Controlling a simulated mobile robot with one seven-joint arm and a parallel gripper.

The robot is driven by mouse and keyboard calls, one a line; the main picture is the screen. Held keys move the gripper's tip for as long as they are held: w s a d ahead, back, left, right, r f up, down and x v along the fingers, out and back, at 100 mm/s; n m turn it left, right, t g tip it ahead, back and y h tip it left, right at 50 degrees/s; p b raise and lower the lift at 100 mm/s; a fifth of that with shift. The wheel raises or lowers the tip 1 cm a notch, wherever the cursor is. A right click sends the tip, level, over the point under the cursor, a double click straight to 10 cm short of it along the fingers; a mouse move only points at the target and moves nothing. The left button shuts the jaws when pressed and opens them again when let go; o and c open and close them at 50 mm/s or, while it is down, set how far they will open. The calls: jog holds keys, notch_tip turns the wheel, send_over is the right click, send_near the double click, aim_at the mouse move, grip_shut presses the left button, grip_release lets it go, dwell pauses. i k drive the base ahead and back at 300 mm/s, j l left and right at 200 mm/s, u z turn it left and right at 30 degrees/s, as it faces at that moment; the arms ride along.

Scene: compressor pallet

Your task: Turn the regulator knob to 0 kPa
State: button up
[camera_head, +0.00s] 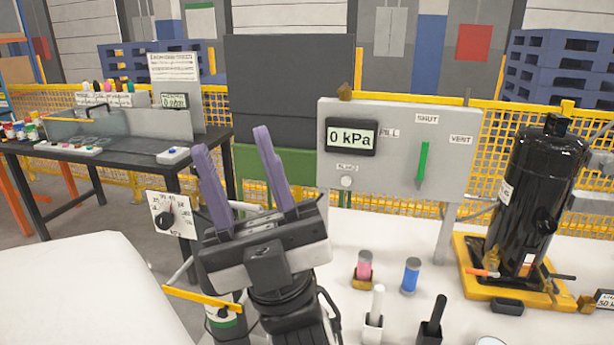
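The regulator knob (167,219) is small and black, on a white square dial plate (159,203) marked in kPa at the lower left of centre. Its pointer setting is too small to read for sure. My gripper (231,143) is to the right of the dial in the picture, with two purple fingers pointing up and spread apart. It is open with nothing between the fingers, and it is apart from the knob. A display (350,137) on the grey panel reads 0 kPa.
The grey panel (395,172) carries a green lever (422,164) pointing up toward SHUT. A black compressor (535,205) stands on a yellow pallet (530,289) at right. A pink vial (364,265) and a blue vial (411,275) stand on the white surface. A dark table (112,160) is at left.

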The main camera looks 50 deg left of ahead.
aim_at(164, 221)
jog(key=u, duration=2.1)
jog(key=l+u, duration=0.25)
jog(key=l, duration=0.15)
